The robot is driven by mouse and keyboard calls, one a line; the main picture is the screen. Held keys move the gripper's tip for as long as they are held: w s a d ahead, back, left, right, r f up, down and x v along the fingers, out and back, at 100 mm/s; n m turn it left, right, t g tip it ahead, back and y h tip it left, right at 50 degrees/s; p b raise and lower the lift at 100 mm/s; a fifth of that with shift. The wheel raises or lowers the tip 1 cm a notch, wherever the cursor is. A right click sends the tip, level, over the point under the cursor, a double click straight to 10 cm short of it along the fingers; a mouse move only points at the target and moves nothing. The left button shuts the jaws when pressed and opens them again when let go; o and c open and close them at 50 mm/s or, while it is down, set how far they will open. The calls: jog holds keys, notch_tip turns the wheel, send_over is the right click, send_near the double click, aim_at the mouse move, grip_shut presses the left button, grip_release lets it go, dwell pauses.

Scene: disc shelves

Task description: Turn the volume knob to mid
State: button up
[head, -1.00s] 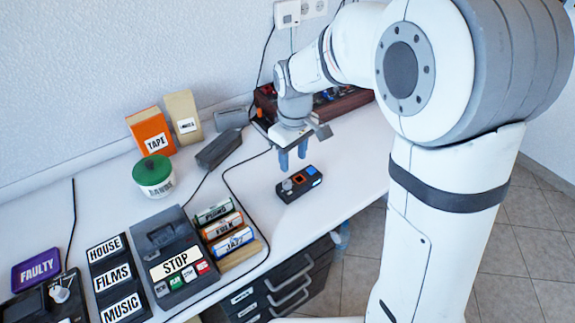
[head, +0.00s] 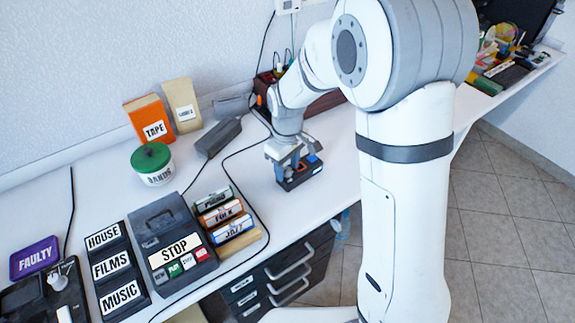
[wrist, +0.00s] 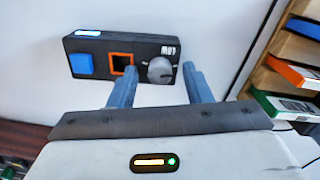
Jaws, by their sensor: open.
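The volume knob (wrist: 160,70) is a round grey dial with a pointer ridge, on one end of a small black box (wrist: 140,46). The box also carries an orange-framed square opening (wrist: 123,63) and a blue square button (wrist: 81,64). In the head view the black box (head: 302,177) lies on the table, and my gripper hides its knob end. My gripper (wrist: 156,76) is open in the wrist view. Its two blue-grey fingers point toward the box, with the knob between and near their tips. I cannot tell whether either finger touches the knob.
A rack of labelled cases (head: 223,215) stands left of the box, and its side shows in the wrist view (wrist: 285,75). A STOP player (head: 170,240) is further left. A black cable (head: 245,190) runs between. The table's front edge (head: 300,240) is close.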

jog(key=shift+c, duration=0.4)
grip_shut()
jog(key=m, duration=0.4)
jog(key=shift+m, duration=0.4)
jog(key=m+p, duration=0.1)
jog(key=m, duration=1.3)
jog(key=shift+m, duration=0.4)
